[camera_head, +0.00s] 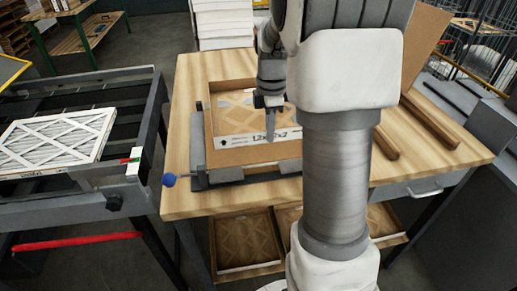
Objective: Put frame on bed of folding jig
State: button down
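A brown cardboard frame (237,156) with a white printed label strip lies over the grey folding jig (202,181) on the wooden table. A lattice pattern shows inside the frame. The frame's right part is hidden behind my arm. My gripper (270,136) points down over the frame's front label side, in front of the lattice. Its fingers look close together, but whether they hold the frame is too small to tell. The jig has a blue ball knob (169,180) at its left. Whether the frame rests fully on the jig's bed cannot be told.
A conveyor (145,110) at the left carries a white pleated filter (58,140). Wooden bars (430,122) lie on the table's right side. A stack of white boxes (222,25) stands behind the table (188,90). More lattice frames (246,240) lie on the lower shelf.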

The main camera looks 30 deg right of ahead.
jog(key=a+f, duration=0.2)
jog(key=a, duration=0.1)
jog(key=shift+f, duration=1.9)
jog(key=shift+f, duration=0.15)
jog(key=c, duration=1.1)
grip_release()
